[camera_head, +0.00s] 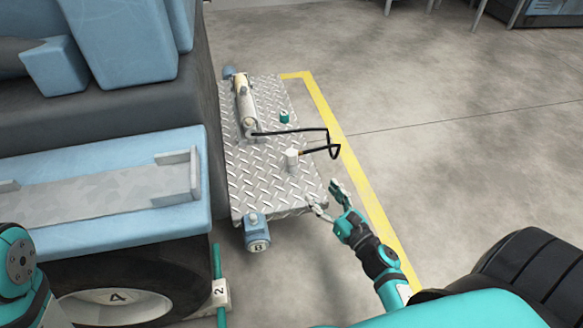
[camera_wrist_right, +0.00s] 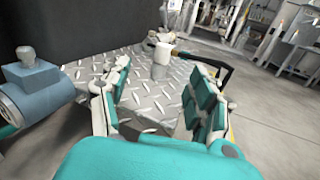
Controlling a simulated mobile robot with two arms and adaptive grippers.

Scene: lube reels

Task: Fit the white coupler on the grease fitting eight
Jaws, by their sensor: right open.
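The white coupler (camera_head: 291,159) stands on the diamond-plate platform (camera_head: 265,190), joined to a black hose. It also shows in the right wrist view (camera_wrist_right: 162,58), beyond the fingers. The grease fitting (camera_head: 257,235) is a blue-grey body with a mark that looks like 8, at the platform's near edge. In the right wrist view it sits at the left (camera_wrist_right: 32,92), with a small grey knob on top. My right gripper (camera_head: 327,197) is open and empty at the platform's near right corner, apart from coupler and fitting. My left gripper is out of view.
The black hose (camera_head: 300,132) loops past the right edge. A large blue vehicle body (camera_head: 110,195) borders the left. The right floor is clear.

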